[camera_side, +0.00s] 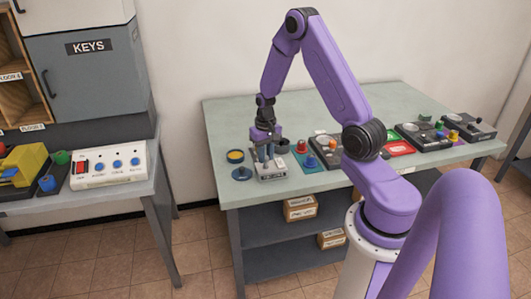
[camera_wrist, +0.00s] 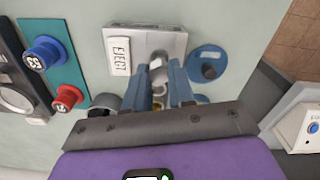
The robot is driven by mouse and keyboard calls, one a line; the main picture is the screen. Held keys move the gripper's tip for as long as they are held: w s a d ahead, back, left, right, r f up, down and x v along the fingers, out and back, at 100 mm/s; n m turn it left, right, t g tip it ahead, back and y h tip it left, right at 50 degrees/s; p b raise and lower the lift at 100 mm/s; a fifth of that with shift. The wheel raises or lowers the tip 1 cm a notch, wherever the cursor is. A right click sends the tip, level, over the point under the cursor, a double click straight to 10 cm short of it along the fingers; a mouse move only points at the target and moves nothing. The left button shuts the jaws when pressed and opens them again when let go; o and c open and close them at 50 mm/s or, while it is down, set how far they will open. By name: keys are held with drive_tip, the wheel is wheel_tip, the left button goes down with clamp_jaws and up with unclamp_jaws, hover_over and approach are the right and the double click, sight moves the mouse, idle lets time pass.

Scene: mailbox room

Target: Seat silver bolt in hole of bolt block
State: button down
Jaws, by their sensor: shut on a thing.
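The bolt block (camera_side: 271,172) is a light grey block near the table's front left edge. In the wrist view its pale top (camera_wrist: 172,42) shows ahead of the fingers, with a white label reading EJECT on its left side. My gripper (camera_side: 265,156) points down over the block, and its blue fingers (camera_wrist: 163,80) are shut on a small silver-white piece, the silver bolt (camera_wrist: 157,70). The bolt is mostly hidden between the fingers. The hole is hidden too, so I cannot tell whether the bolt's tip is in it.
A blue disc with a dark knob (camera_wrist: 208,66) lies close beside the block. A yellow-topped round dish (camera_side: 235,156) and a dark cup (camera_side: 283,145) stand behind it. A teal plate (camera_wrist: 60,70) with red and blue knobs is nearby. More devices fill the table's right.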

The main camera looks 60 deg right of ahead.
drive_tip(key=shift+f, duration=0.65)
drive_tip(key=c, duration=0.6)
unclamp_jaws()
drive_tip(key=shift+c, duration=0.2)
drive_tip(key=shift+r, duration=0.1)
drive_tip(key=shift+r, duration=2.95)
